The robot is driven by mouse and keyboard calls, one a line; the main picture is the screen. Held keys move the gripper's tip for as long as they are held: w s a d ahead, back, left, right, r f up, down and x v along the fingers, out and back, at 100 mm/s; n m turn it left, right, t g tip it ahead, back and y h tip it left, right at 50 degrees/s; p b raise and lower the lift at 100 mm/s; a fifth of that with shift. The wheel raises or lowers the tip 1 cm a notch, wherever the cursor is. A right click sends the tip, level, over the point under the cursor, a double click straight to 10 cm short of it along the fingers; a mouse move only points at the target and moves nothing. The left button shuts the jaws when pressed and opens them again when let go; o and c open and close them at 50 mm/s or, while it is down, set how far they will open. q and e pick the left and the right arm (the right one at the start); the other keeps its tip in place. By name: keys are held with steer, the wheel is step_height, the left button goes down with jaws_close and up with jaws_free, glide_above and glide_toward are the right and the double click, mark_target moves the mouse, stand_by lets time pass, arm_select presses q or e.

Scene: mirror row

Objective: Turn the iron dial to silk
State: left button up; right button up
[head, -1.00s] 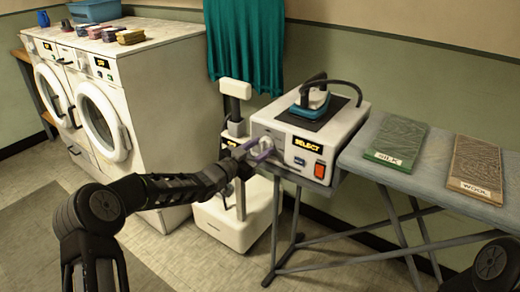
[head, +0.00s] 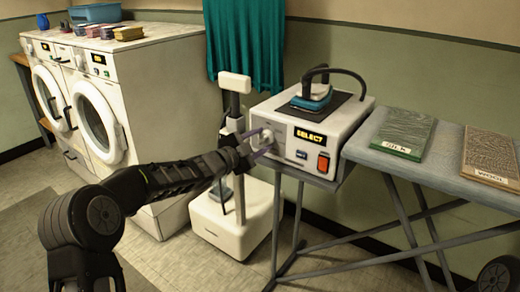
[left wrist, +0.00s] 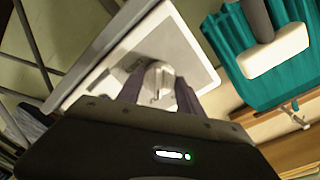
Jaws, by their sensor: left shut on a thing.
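The iron dial (head: 267,138) is a pale round knob on the front left of the white ironing station (head: 343,118). In the left wrist view the dial (left wrist: 160,82) shows as a light grey knob with a raised grip. My left gripper (head: 262,144) has its fingers on either side of the dial and is shut on it; it also shows in the left wrist view (left wrist: 160,95). The station's display (head: 310,136) reads SELECT. The iron (head: 312,97) rests on top of the station. The dial's marks are too small or hidden to read. My right gripper is not in view.
A red switch (head: 323,162) sits right of the dial. A white stand (head: 232,222) is close beside my left arm. Washing machines (head: 160,95) stand at the left.

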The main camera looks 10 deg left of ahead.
arm_select(q)
steer(key=shift+m+b, duration=0.55)
steer(key=shift+m, duration=0.25)
steer(key=o, duration=1.4)
steer(key=v, duration=0.7)
steer(key=shift+s+a+r, duration=0.1)
steer(key=shift+s, duration=0.3)
